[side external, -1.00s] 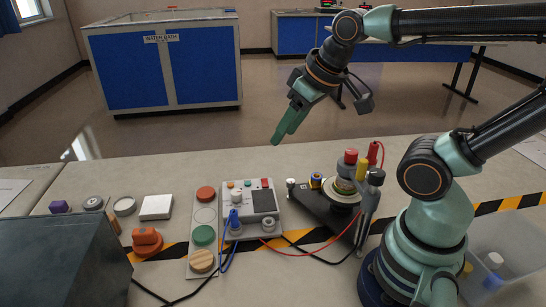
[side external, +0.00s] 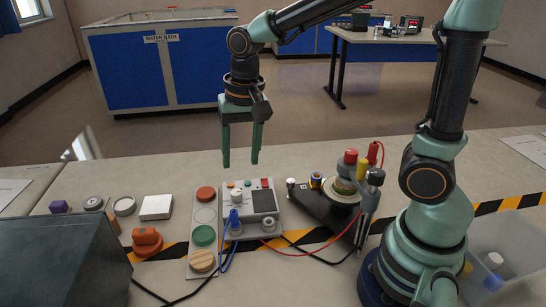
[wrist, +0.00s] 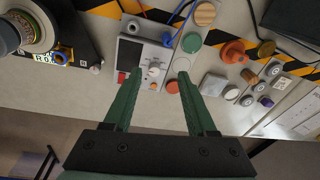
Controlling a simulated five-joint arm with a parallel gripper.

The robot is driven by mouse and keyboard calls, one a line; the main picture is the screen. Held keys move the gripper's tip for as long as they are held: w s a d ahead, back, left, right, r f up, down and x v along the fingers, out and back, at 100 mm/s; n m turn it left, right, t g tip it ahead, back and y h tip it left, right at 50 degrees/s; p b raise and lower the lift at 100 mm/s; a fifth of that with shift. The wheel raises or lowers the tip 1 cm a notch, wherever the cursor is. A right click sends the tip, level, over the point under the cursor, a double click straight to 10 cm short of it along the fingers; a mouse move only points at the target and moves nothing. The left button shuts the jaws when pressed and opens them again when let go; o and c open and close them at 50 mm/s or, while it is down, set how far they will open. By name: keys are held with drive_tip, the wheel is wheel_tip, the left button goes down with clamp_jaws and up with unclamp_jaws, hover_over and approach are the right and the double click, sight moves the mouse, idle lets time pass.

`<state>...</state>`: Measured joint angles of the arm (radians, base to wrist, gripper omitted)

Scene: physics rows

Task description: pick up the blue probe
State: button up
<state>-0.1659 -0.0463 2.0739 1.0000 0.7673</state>
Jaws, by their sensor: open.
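The blue probe (side external: 233,219) stands upright at the front left of a grey meter box (side external: 252,230), with a blue lead looping down beside it. In the wrist view the blue probe (wrist: 167,40) shows at the box's edge, beyond my fingertips. My gripper (side external: 240,164) points down, open and empty, above and behind the box. In the wrist view my gripper (wrist: 160,74) has its two green fingers spread on either side of the box's near part.
A panel with coloured discs (side external: 205,193) lies left of the box. A black stand with coloured terminals (side external: 325,205) is to the right, with a red lead (side external: 305,251) running to the box. A dark case (side external: 60,265) fills the front left. The bench behind the box is clear.

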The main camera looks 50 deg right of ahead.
sight(234, 212)
drive_tip(key=f, duration=0.5)
drive_tip(key=w+a+f+m+g, duration=0.1)
drive_tip(key=f, duration=0.4)
drive_tip(key=a+f+m, duration=0.1)
drive_tip(key=f, duration=0.4)
drive_tip(key=shift+w+a+f, duration=0.15)
drive_tip(key=shift+a+f, duration=0.05)
clamp_jaws()
